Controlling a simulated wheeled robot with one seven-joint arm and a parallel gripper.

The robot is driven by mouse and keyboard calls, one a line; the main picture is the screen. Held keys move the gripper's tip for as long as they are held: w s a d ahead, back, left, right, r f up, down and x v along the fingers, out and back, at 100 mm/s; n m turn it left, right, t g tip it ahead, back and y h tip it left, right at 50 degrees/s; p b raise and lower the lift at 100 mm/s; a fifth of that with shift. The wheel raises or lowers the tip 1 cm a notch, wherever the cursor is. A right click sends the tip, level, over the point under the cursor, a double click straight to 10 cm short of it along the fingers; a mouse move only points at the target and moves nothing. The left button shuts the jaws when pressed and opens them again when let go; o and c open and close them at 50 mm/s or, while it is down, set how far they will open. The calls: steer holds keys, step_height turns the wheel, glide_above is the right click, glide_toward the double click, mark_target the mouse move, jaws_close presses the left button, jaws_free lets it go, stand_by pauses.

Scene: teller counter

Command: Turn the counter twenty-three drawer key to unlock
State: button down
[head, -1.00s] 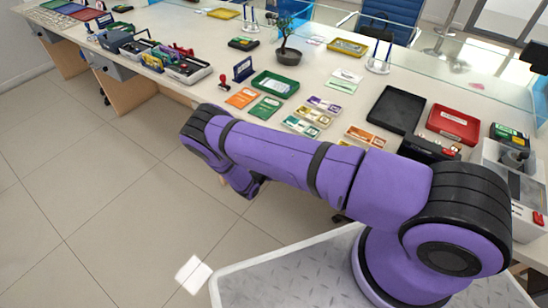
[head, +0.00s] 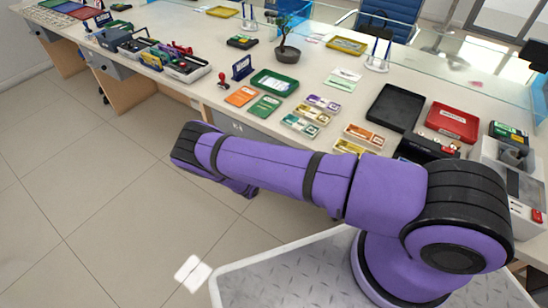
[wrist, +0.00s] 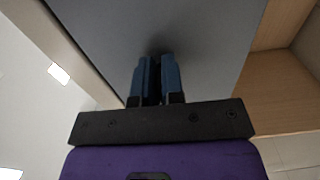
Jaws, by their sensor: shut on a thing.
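My gripper (wrist: 157,82) shows in the wrist view with its two blue fingers close together, pointing at a grey drawer front (wrist: 215,55). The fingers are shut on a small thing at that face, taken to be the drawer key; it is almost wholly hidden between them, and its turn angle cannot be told. In the head view, part of a grey drawer front (head: 238,127) shows under the counter edge. My purple arm hides the gripper and the key there.
The counter (head: 345,105) above carries a green tray (head: 275,82), a black tray (head: 396,108), a red box (head: 452,121) and several small card trays. A wooden panel (wrist: 285,75) stands right of the drawer in the wrist view. The tiled floor at left is open.

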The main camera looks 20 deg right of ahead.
steer(key=c, duration=1.2)
jaws_free()
steer(key=shift+c, duration=0.2)
steer(key=v, duration=1)
steer(key=shift+s+a, duration=0.25)
steer(key=shift+a, duration=0.05)
